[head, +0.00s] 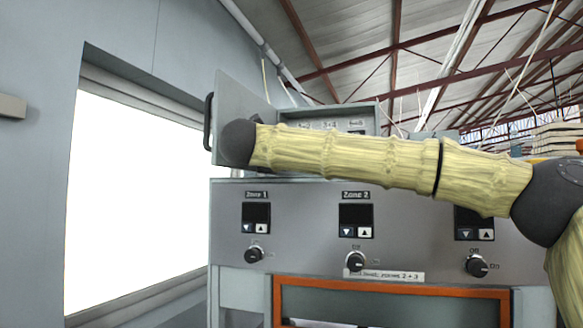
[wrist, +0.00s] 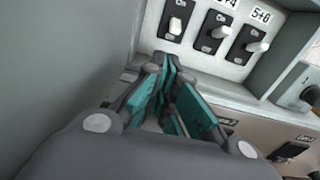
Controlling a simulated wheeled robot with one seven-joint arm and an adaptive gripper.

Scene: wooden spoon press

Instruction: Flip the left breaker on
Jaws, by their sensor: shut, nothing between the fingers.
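Labels "3+4" and "5+6" show over the middle and right ones; the left one's label is cut off. I cannot tell how each lever is set. My gripper (wrist: 172,76), with teal pads, is shut and empty, just below the left breaker and apart from it in the picture.
The breaker box's open door (head: 238,103) stands on the left. Below the box, a grey control panel (head: 300,225) carries several knobs and displays. An orange frame (head: 390,283) is under it.

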